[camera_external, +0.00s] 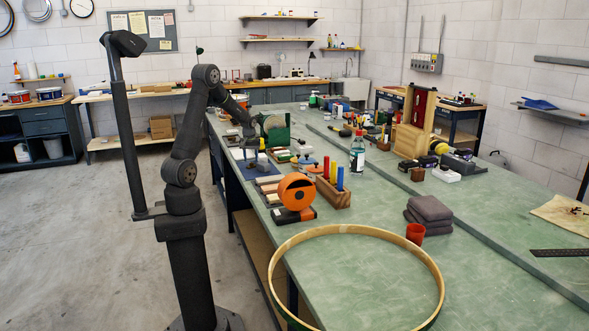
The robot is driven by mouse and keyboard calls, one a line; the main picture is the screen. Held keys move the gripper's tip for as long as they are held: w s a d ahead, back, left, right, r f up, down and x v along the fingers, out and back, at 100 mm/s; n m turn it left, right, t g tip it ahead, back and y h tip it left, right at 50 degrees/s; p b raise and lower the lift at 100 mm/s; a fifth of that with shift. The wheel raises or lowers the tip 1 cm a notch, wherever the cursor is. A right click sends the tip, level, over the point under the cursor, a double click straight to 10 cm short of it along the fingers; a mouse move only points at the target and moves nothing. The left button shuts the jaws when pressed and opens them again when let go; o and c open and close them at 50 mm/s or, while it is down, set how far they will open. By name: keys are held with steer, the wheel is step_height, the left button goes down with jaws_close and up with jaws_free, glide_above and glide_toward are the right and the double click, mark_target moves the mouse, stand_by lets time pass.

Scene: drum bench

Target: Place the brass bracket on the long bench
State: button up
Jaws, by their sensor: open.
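The long bench has a green top (490,235) that runs from the near right to the back of the room. My gripper (252,163) is low over the bench's left edge, above a dark blue mat, and is small in the picture. It is open. I cannot make out a brass bracket for certain; small parts around my gripper are too small to tell apart, and the arm hides some of them.
A wooden drum hoop (437,273) lies at the near end. An orange tape dispenser (297,192), a wooden block with coloured markers (333,193), a bottle (357,160), folded grey cloths (429,212) and a red cup (415,233) stand nearby.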

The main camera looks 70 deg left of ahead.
steer(key=shift+a+f, duration=0.15)
steer(key=shift+f, duration=1.15)
jaws_close()
steer(key=shift+r, duration=0.1)
steer(key=shift+r, duration=0.55)
step_height(320, 180, up, 3)
steer(key=shift+w, duration=0.1)
steer(key=w+d+r, duration=0.2)
steer(key=d+r, duration=0.5)
steer(key=d, duration=0.5)
steer(key=w+d+f+m, duration=0.1)
steer(key=w+d+m, duration=0.6)
steer(key=d, duration=0.5)
steer(key=w+d+f+m+h, duration=0.1)
steer(key=w+d+m, duration=0.7)
steer(key=d, duration=0.4)
steer(key=shift+w+d+f+m+t+h, duration=0.15)
steer(key=shift+d+f+m+t+h, duration=0.2)
steer(key=shift+m, duration=0.55)
